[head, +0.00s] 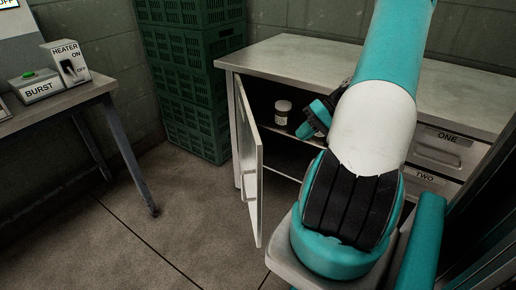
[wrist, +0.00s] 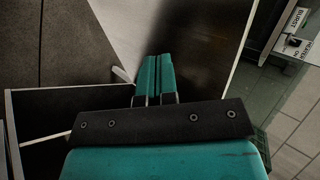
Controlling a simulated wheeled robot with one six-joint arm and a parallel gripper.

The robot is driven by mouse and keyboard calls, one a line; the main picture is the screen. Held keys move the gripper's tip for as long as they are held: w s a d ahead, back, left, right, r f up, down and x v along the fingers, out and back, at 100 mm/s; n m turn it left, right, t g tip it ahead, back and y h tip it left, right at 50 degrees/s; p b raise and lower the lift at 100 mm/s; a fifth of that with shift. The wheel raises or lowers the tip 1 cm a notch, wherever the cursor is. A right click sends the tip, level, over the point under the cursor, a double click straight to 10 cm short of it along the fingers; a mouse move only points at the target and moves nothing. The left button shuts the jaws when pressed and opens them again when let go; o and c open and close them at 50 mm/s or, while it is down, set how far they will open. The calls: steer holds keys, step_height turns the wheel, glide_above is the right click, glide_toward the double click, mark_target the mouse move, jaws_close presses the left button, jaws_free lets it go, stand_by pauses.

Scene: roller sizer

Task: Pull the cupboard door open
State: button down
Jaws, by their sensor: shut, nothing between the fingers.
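The cupboard door (head: 247,160) stands swung open at the left front of the grey cupboard, its free edge toward the floor space. A pale handle (head: 252,183) shows low on its outer side. My gripper (head: 313,122) is in front of the open bay, to the right of the door, partly hidden by my arm. In the wrist view the gripper's teal fingers (wrist: 156,75) are together with nothing between them. A broad panel, seemingly the door's inner face (wrist: 205,45), lies beyond the fingertips; I cannot tell whether they touch it.
A jar (head: 283,112) stands on the shelf inside. Drawers labelled ONE (head: 438,145) and TWO (head: 428,180) are at the right. Green crates (head: 195,75) are stacked behind left. A bench (head: 60,100) with BURST and HEATER boxes is far left. Floor left of the door is clear.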

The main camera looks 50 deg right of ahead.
steer(key=w+a+r+x, duration=0.1)
steer(key=r+x, duration=0.1)
steer(key=x, duration=1)
steer(key=shift+w+a+f+b, duration=0.2)
steer(key=shift+w+a+b, duration=0.1)
steer(key=shift+a+b, duration=0.15)
